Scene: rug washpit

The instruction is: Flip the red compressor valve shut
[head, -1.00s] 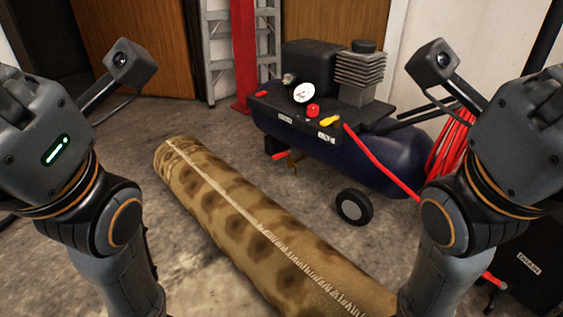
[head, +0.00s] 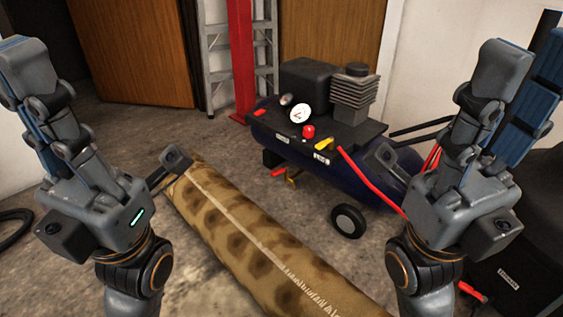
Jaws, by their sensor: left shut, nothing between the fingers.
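The compressor (head: 345,165) stands on the floor beyond the rolled rug, with a dark blue tank and a black top panel. It carries several red parts: a small red lever (head: 259,113) at the panel's left end, a round red knob (head: 308,132) below the gauge, and a red handle (head: 278,172) under the tank beside a brass fitting. I cannot tell which is the valve. My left gripper (head: 28,62) points up at the left edge, shut and empty, far from the compressor. My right gripper (head: 525,65) points up at the right, fingers apart, empty and clear of the compressor.
A rolled spotted rug (head: 235,230) lies on the floor between me and the compressor. A yellow lever (head: 325,146) and a red hose (head: 370,180) are at the panel's right. A red post (head: 241,60) and a ladder (head: 215,55) stand behind. Bare floor lies left of the compressor.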

